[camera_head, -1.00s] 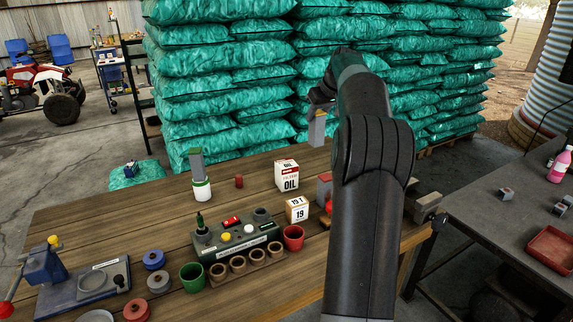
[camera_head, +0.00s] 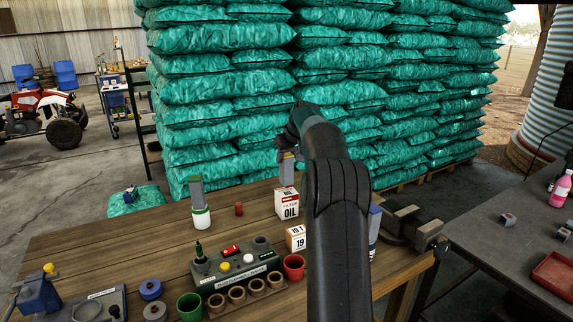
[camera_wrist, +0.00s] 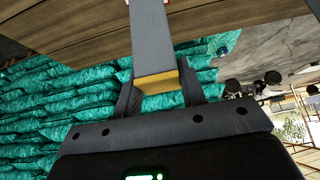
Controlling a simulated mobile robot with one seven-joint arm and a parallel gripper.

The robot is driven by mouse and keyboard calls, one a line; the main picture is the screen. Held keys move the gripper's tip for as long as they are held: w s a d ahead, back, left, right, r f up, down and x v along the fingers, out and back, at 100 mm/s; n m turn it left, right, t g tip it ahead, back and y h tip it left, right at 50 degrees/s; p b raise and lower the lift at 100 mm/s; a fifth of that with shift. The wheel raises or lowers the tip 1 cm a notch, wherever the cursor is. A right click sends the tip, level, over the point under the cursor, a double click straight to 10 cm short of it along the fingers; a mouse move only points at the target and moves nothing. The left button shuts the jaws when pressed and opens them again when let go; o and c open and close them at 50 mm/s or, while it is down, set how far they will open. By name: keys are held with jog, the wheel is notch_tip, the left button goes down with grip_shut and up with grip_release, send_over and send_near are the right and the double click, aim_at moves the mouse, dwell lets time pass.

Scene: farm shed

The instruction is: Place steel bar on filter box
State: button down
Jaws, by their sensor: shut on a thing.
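The steel bar (camera_head: 287,171) is a grey upright block in my gripper (camera_head: 288,155). In the wrist view, the bar (camera_wrist: 149,40) shows its yellow end between my gripper's two fingers (camera_wrist: 158,92), which are shut on it. The filter box (camera_head: 287,205) is a white and red carton marked FILTER OIL, standing on the wooden bench. In the head view the bar's lower end is right at the box's top edge. I cannot tell whether it touches the box or hangs just above or behind it. My arm hides part of the bench to the right.
A white container (camera_head: 201,216) with a grey block upright on top stands left of the box. A small red cylinder (camera_head: 239,209) lies between them. A small box marked 19 (camera_head: 296,238) and a control panel (camera_head: 236,258) are in front. Stacked green sacks (camera_head: 225,90) rise behind.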

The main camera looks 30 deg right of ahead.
aim_at(287, 164)
jog(key=shift+f, duration=1.4)
jog(key=shift+f, duration=0.15)
jog(key=c, duration=0.9)
grip_release()
